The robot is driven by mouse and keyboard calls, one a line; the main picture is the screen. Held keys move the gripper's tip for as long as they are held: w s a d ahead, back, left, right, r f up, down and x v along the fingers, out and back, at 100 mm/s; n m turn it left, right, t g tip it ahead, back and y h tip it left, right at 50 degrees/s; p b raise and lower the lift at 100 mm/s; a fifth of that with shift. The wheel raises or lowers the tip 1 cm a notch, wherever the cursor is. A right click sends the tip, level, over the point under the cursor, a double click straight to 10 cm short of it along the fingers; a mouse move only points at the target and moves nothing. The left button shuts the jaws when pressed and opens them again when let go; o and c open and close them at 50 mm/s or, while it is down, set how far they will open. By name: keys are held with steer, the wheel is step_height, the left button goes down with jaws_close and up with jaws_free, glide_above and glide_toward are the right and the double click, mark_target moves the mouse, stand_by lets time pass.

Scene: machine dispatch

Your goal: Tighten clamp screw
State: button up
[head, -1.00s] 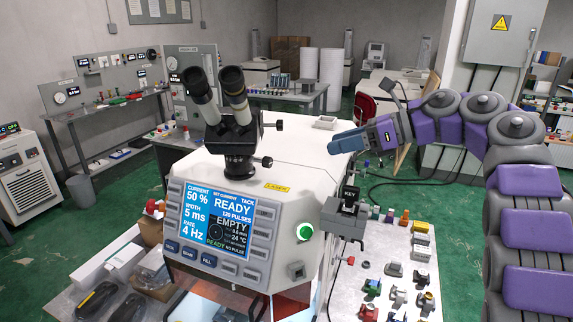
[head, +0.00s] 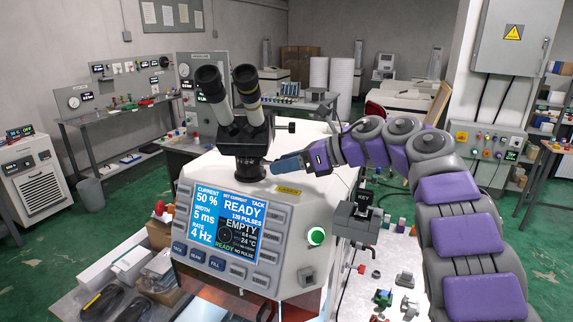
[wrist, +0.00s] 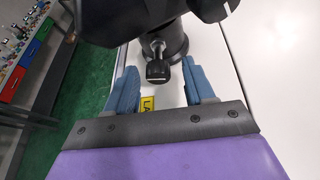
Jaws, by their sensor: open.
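The clamp screw (wrist: 157,70) has a dark knob on a bright metal shank, in the wrist view. It sticks out of the black microscope column (wrist: 165,40). My gripper (wrist: 160,76) is open, with one blue finger on each side of the knob and gaps visible on both sides. In the head view my gripper (head: 276,166) reaches in from the right to the base of the binocular microscope (head: 240,122). There the gripper hides the screw. How deep the knob lies between the fingers is hard to tell.
The white welder housing (head: 310,185) lies below the gripper, with a lit control screen (head: 222,225) at its front. Small parts lie on the table at the lower right. The microscope head overhangs the screw.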

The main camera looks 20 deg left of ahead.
steer(key=shift+c, duration=0.4)
jaws_close()
